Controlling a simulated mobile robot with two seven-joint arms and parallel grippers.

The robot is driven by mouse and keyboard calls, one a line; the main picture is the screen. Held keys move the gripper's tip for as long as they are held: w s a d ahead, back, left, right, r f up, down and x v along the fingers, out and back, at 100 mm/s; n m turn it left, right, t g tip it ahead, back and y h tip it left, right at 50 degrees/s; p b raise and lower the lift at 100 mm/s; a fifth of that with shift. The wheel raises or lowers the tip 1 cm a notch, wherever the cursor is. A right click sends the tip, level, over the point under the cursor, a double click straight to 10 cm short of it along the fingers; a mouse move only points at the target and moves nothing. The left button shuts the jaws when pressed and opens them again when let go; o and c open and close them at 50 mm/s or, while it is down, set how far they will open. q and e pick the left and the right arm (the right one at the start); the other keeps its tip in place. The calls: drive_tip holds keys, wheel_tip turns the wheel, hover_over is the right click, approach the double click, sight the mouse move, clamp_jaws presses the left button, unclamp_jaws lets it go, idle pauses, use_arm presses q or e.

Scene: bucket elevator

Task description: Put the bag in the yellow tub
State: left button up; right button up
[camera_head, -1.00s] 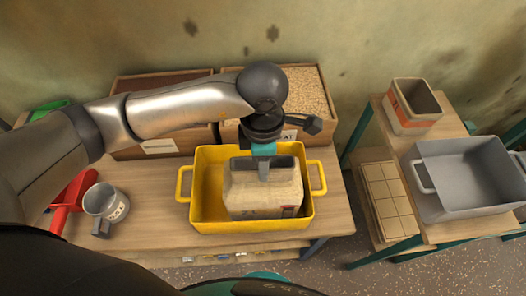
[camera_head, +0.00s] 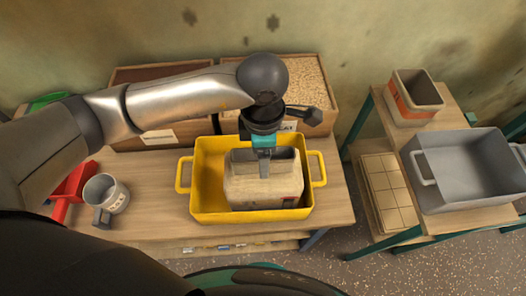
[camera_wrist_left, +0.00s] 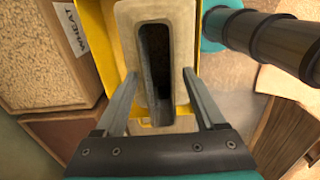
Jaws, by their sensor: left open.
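The yellow tub (camera_head: 207,185) stands on the wooden table, with a handle at each side. Its edge also shows in the left wrist view (camera_wrist_left: 92,18). The beige bag (camera_head: 262,190) sits upright inside the tub, with a dark slot-like opening at its top; the bag also shows in the left wrist view (camera_wrist_left: 185,40). My left gripper (camera_head: 264,172) is over the bag, pointing down. In the left wrist view its fingers (camera_wrist_left: 158,76) are apart, one to each side of the bag's top. Whether they touch it I cannot tell. My right gripper is not in view.
Wooden boxes (camera_head: 305,85) of grain stand behind the tub. A grey mug (camera_head: 105,195) and a red scoop (camera_head: 72,185) lie to the left. A side stand at the right holds a grey tub (camera_head: 465,175) and a beige-orange bin (camera_head: 415,95).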

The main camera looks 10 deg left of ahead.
use_arm(q)
drive_tip(key=shift+r, duration=0.2)
wheel_tip(320, 180, up, 12)
